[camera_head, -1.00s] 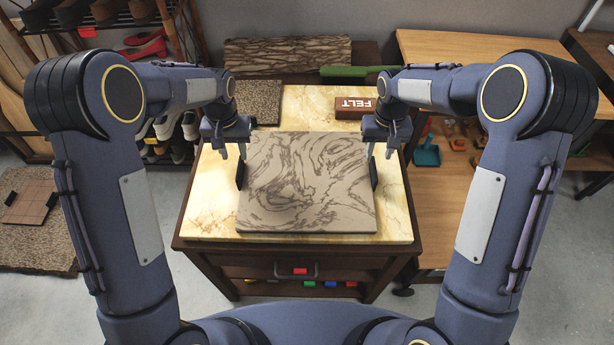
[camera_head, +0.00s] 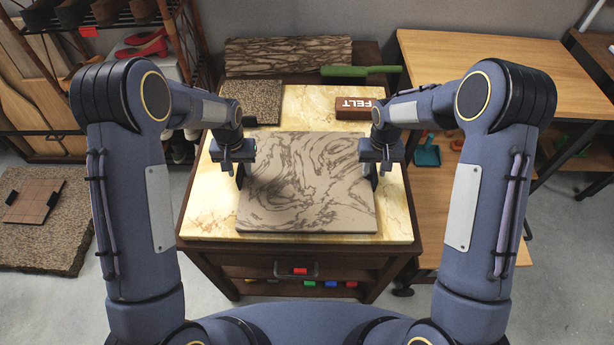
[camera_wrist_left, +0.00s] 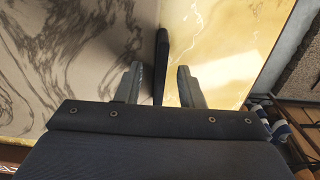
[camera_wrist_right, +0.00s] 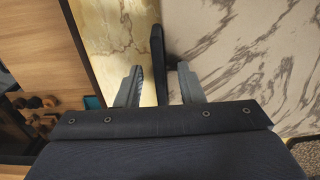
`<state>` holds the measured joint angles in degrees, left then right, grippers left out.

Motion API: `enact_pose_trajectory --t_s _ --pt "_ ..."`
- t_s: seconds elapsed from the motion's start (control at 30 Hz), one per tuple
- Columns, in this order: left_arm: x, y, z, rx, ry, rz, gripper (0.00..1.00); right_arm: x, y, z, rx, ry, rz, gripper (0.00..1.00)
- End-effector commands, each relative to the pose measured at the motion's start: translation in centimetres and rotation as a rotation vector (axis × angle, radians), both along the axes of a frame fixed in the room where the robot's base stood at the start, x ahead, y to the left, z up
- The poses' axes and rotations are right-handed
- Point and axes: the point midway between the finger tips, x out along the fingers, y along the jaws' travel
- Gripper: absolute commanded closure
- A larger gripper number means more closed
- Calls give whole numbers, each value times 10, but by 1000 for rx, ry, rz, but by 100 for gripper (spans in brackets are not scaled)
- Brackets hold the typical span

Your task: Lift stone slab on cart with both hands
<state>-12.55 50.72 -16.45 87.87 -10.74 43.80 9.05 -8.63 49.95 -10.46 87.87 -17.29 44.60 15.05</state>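The grey-brown veined stone slab (camera_head: 305,190) lies flat on the yellow marble top (camera_head: 200,218) of a dark wooden cart (camera_head: 225,260). An upright black handle stands at each side of it. My left gripper (camera_head: 239,170) is at the slab's left edge. In the left wrist view its open fingers (camera_wrist_left: 158,85) stand on either side of the left black handle (camera_wrist_left: 162,55), with gaps. My right gripper (camera_head: 376,170) is at the right edge. In the right wrist view its open fingers (camera_wrist_right: 159,84) straddle the right black handle (camera_wrist_right: 157,50). In the head view my grippers partly hide both handles.
A brown FELT block (camera_head: 352,107) and a speckled slab (camera_head: 255,98) lie behind the stone slab. A bark-like block (camera_head: 288,54) and a green brush (camera_head: 345,71) are further back. A wooden table (camera_head: 480,60) stands at right, a shoe rack at left.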

Motion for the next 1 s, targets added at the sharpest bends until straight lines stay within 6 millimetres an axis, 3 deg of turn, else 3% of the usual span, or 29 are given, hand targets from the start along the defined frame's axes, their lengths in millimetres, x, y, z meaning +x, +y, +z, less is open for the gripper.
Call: enact_pose_trajectory --t_s 0.27,0.53,1.0 --pt "0 0 -1 0 -1 0 65 0 0 -1 0 0 0 65" --pt "0 0 -1 0 -1 0 100 0 0 -1 0 0 0 100" --pt "0 0 0 0 -1 0 100 0 0 0 0 0 0 100"
